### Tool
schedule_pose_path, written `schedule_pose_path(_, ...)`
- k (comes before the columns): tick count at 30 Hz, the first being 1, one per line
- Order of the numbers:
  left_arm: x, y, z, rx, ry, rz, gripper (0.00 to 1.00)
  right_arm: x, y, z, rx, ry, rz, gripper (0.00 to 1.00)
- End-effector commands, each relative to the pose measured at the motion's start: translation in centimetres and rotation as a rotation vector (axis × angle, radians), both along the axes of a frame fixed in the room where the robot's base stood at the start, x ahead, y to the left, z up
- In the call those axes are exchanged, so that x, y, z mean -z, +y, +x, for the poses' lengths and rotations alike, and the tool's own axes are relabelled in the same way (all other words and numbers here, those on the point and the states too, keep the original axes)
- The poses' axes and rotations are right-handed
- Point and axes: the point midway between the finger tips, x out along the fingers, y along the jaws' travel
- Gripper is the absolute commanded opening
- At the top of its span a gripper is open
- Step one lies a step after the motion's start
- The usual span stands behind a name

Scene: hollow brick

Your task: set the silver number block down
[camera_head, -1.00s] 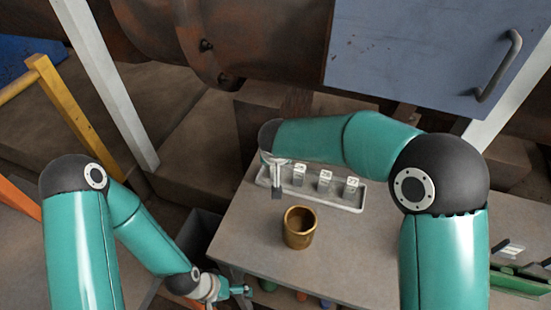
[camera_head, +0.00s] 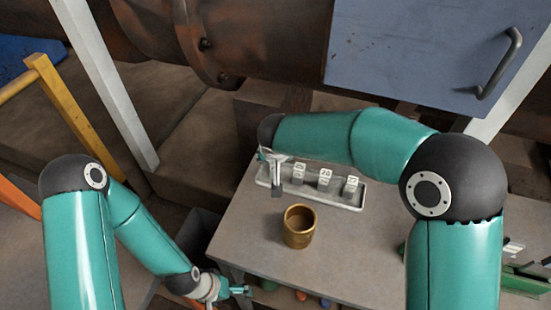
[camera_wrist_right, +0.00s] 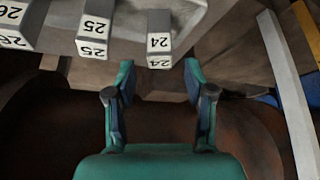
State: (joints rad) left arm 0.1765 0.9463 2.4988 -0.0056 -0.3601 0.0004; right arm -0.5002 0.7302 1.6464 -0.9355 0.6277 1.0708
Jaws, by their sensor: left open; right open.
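Three silver-grey number blocks stand in a row in the pale tray (camera_head: 340,203) on the table: a left one (camera_head: 299,173), a middle one (camera_head: 325,178) and a right one (camera_head: 351,185). In the right wrist view they read 24 (camera_wrist_right: 159,43), 25 (camera_wrist_right: 95,30) and 26 (camera_wrist_right: 14,20). My right gripper (camera_wrist_right: 160,75) is open and empty, with block 24 just beyond the gap between its fingertips. In the head view it is at the tray's left end, left of the blocks. My left gripper (camera_head: 242,291) is open, low beside the table's front left edge, away from the blocks.
A brass cup (camera_head: 299,227) stands on the table (camera_head: 250,235) in front of the tray. A blue cabinet (camera_head: 410,50) with a handle hangs behind. A green case (camera_head: 525,280) is at the far right. The table left of the cup is clear.

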Motion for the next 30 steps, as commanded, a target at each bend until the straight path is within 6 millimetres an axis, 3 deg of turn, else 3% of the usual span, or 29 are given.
schedule_pose_path(9, 1.1, 0.0, 0.0, 0.000, 0.001, 0.000, 1.00, -5.6, -0.1, -3.3, -0.002, -0.004, 0.002, 0.54)
schedule_pose_path(15, 1.3, 0.0, 0.0, 0.000, 0.000, 0.000, 1.00, -8.1, -0.2, -4.7, -0.002, -0.001, 0.000, 0.54)
schedule_pose_path(30, 1.4, 0.0, 0.0, 0.000, 0.000, 0.000, 1.00, -8.8, -0.3, -5.1, -0.002, 0.001, 0.000, 0.54)
